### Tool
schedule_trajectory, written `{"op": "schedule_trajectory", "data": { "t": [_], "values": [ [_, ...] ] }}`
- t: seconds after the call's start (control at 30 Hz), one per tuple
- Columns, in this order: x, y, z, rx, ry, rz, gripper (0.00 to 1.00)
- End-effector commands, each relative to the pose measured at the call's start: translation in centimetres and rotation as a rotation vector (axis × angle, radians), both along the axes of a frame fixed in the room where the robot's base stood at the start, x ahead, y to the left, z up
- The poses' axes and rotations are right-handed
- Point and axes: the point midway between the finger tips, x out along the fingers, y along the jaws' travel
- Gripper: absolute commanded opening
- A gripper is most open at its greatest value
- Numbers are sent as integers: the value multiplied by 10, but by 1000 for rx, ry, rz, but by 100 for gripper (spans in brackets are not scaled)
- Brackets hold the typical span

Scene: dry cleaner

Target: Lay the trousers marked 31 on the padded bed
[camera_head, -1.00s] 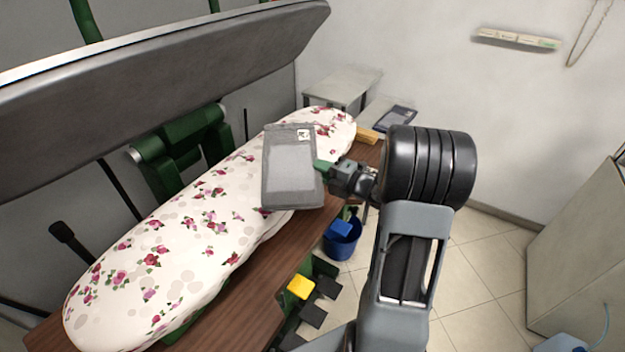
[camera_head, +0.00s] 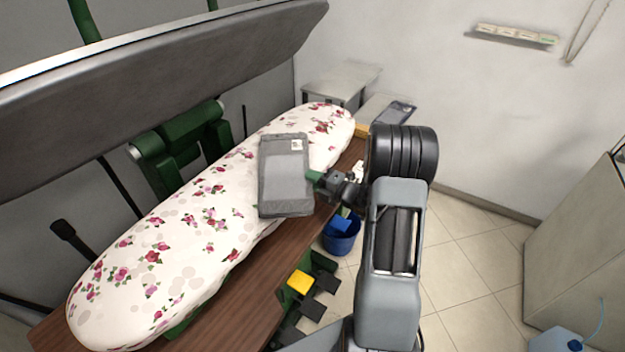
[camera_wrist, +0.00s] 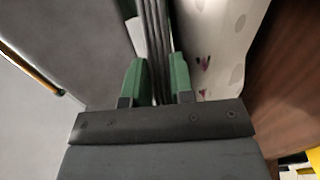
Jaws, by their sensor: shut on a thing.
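The folded grey trousers (camera_head: 285,180) have a small white tag near the top right corner; its number is too small to read. My gripper (camera_head: 314,179) is shut on their right edge. In the wrist view, its green fingers (camera_wrist: 156,80) pinch the grey layers (camera_wrist: 158,40) between them. The padded bed (camera_head: 190,225) is long, with a white cover patterned with pink roses. The trousers are over its right-middle part in the head view. I cannot tell whether they touch the cover.
The grey upper press plate (camera_head: 160,75) hangs open above and behind the bed. A brown wooden ledge (camera_head: 240,305) runs along the bed's front. A blue bucket (camera_head: 341,238) stands on the floor below. Another dark folded item (camera_head: 401,111) lies on a side table at the back.

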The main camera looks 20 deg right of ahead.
Motion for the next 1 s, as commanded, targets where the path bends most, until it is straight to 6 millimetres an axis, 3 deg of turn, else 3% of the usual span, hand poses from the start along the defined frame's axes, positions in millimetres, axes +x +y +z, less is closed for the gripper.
{"op": "schedule_trajectory", "data": {
  "t": [0.23, 0.27, 0.53, 0.87, 1.0],
  "values": [
    [0, 0, -3, 0, -2, 0, 0],
    [0, 0, -4, 0, 0, 0, 23],
    [0, 0, -3, 1, 1, 0, 48],
    [0, 0, 3, 1, 1, 0, 48],
    [-17, -13, -2, 0, 0, -4, 48]
  ]
}}
